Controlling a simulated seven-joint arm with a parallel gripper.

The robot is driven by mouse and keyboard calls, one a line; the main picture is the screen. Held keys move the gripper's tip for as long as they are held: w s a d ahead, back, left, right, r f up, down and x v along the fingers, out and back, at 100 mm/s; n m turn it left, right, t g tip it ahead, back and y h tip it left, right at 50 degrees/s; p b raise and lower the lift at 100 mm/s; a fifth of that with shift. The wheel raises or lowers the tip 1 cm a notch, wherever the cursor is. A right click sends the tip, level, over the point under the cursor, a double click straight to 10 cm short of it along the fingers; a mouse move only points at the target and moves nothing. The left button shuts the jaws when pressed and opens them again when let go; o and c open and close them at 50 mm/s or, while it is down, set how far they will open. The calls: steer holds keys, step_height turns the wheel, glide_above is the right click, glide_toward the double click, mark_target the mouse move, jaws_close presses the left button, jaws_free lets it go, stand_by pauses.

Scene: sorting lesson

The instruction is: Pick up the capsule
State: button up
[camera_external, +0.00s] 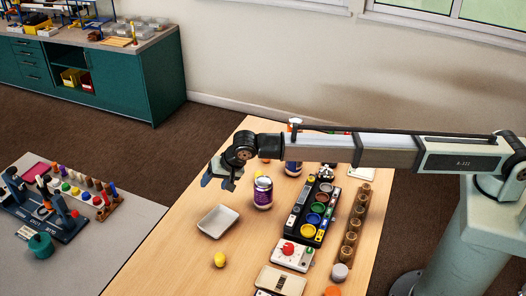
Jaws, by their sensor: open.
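A small yellow rounded piece (219,260), the most capsule-like thing I can make out, lies on the bare wooden table in front of the white tray. It is too small for me to be sure it is the capsule. My gripper (217,182) is open and empty above the table's left edge, pointing down. It is well behind the yellow piece in the picture and apart from it. A purple can with a silver top (263,193) stands upright to the right of my gripper.
An empty white tray (218,221) sits between my gripper and the yellow piece. A black tray of coloured cups (306,222), a white box with a red knob (293,255) and a wooden rack (354,228) fill the right side. The table's front left is clear.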

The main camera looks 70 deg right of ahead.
steer(key=s+d+m+g, duration=0.2)
steer(key=d+m+g, duration=0.1)
steer(key=d, duration=0.7)
steer(key=r+m+g, duration=0.2)
steer(key=m+g, duration=0.1)
steer(key=m, duration=0.1)
glide_above(259, 172)
step_height(259, 172, down, 8)
steer(key=shift+d+r, duration=0.15)
steer(key=shift+a+f, duration=0.15)
steer(key=shift+f, duration=1.35)
steer(key=shift+a+f, duration=0.15)
steer(key=shift+f, duration=1.35)
steer(key=shift+c, duration=0.4)
steer(key=c, duration=1)
steer(key=shift+r, duration=0.15)
